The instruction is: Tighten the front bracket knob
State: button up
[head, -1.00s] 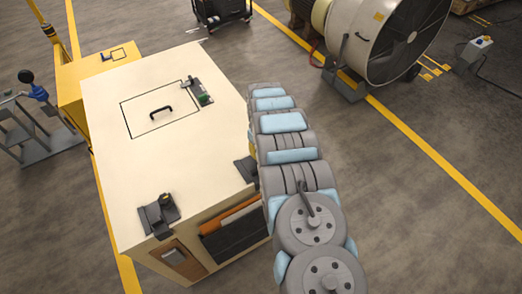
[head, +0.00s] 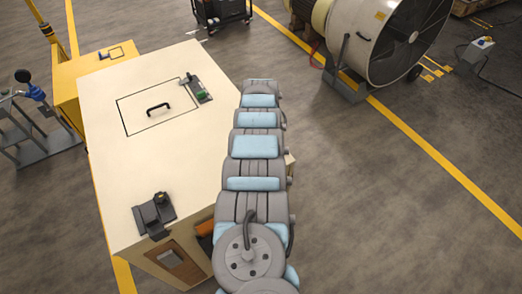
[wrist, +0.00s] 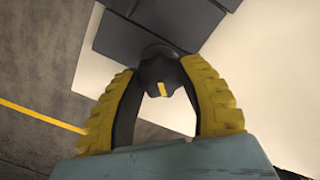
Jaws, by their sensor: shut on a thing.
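In the wrist view my gripper (wrist: 158,72), with ribbed yellow fingers and dark inner pads, is shut on a dark lobed knob (wrist: 152,73). The knob has a short yellow mark on its face. A dark grey bracket (wrist: 165,20) lies just beyond it against a pale surface. In the head view my arm covers the right edge of the cream cabinet (head: 150,120), and my gripper and the held knob are hidden. Another dark bracket with a knob (head: 153,214) shows at the cabinet's lower left, clear of my arm.
A large drum fan (head: 385,40) stands at the upper right. A metal stand (head: 45,130) is at the left. The floor to the right is mostly open.

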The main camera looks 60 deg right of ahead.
jog(key=m+b, duration=0.2)
jog(key=m, duration=0.1)
jog(key=m+b, duration=0.1)
jog(key=shift+f+m, duration=0.3)
jog(key=m+b, duration=0.3)
jog(key=m, duration=0.1)
jog(key=shift+r, duration=0.1)
jog(key=shift+r+m, duration=0.1)
jog(key=shift+m, duration=0.2)
jog(key=o, duration=1.2)
notch_tip(320, 180, up, 12)
dwell(0.4)
